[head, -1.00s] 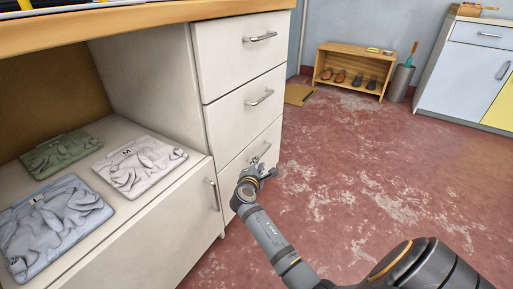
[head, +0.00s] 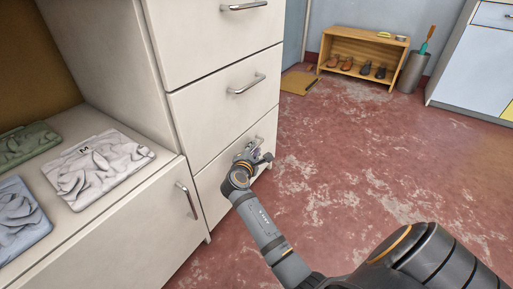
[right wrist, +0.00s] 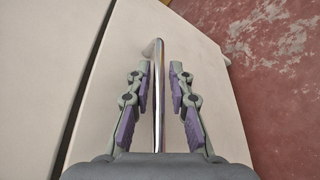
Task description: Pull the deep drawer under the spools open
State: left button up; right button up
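The bottom drawer (head: 213,190) of a cream drawer stack is shut, its front flush with the drawers above. Its bar handle (right wrist: 158,100) is silver. My right gripper (head: 256,157) is at this handle and partly hides it in the head view. In the right wrist view my right gripper (right wrist: 160,70) is open, with one purple-padded finger on each side of the bar. A gap shows between the bar and each finger. No spools are in view. My left gripper is not in view.
Middle (head: 228,95) and top (head: 210,35) drawers are shut above. A cabinet door with a handle (head: 187,200) is to the left, below a shelf with folded garments (head: 97,168). The red floor (head: 350,150) to the right is clear. A shoe rack (head: 362,55) stands far behind.

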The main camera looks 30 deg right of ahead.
grip_shut()
dwell(0.5)
